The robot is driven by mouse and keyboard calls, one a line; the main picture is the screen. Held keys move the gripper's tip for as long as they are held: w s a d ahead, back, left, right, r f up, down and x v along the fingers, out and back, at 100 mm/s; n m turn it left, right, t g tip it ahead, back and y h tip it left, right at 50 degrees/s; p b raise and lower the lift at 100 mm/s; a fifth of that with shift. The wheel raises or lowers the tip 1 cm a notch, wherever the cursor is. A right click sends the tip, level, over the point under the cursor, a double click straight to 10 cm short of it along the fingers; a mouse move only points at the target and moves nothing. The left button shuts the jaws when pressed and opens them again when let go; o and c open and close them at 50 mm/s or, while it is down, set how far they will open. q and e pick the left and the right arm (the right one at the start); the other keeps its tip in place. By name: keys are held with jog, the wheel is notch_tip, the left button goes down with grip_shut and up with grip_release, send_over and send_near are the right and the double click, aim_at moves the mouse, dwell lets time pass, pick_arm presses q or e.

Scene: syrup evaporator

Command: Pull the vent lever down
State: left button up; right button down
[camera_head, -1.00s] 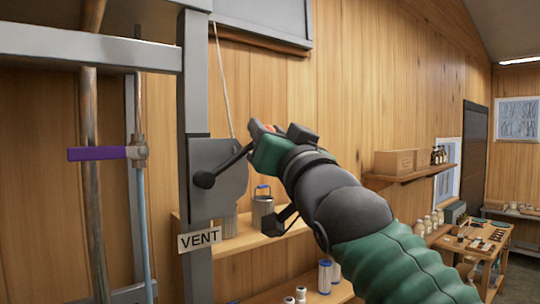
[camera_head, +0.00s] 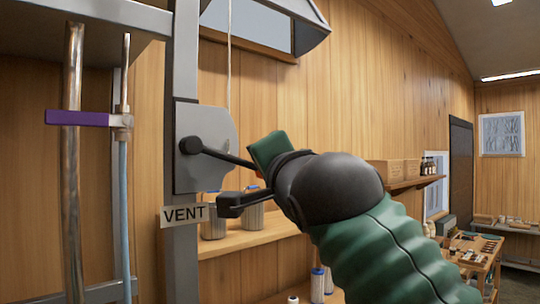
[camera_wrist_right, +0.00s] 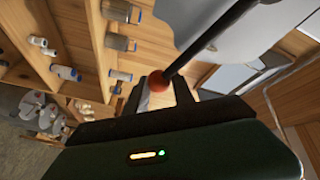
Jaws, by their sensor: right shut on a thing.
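The vent lever (camera_head: 228,157) is a thin black rod on a round black pivot at the grey vent plate (camera_head: 205,135). It points right and slopes slightly down. My right gripper (camera_head: 257,172) is at its outer end, with only a speck of red knob showing beside it in the head view. In the right wrist view, the rod (camera_wrist_right: 205,45) runs to the red knob (camera_wrist_right: 158,82), and my right gripper (camera_wrist_right: 160,92) is shut on it. My left gripper is in neither view.
A grey post (camera_head: 183,60) carries the plate. A purple-handled valve (camera_head: 85,118) and metal pipe (camera_head: 72,180) stand to the left. A pale cord (camera_head: 229,60) hangs behind the plate. A wooden shelf (camera_head: 245,240) with metal cans is behind and below the lever.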

jog(key=shift+s+a+f+m+g, duration=0.15)
jog(key=shift+a+f+m+g, duration=0.15)
jog(key=shift+f+m, duration=0.25)
jog(key=shift+s+a+f+m+g, duration=0.1)
jog(key=shift+a+f+m+g, duration=0.2)
jog(key=shift+f, duration=0.4)
jog(key=shift+s+a+f+m+g, duration=0.15)
jog(key=shift+f+m, duration=0.2)
jog(key=shift+m, duration=0.05)
jog(key=shift+s+a+f+m+g, duration=0.1)
jog(key=shift+f+m+g, duration=0.05)
jog(key=shift+f+m, duration=0.2)
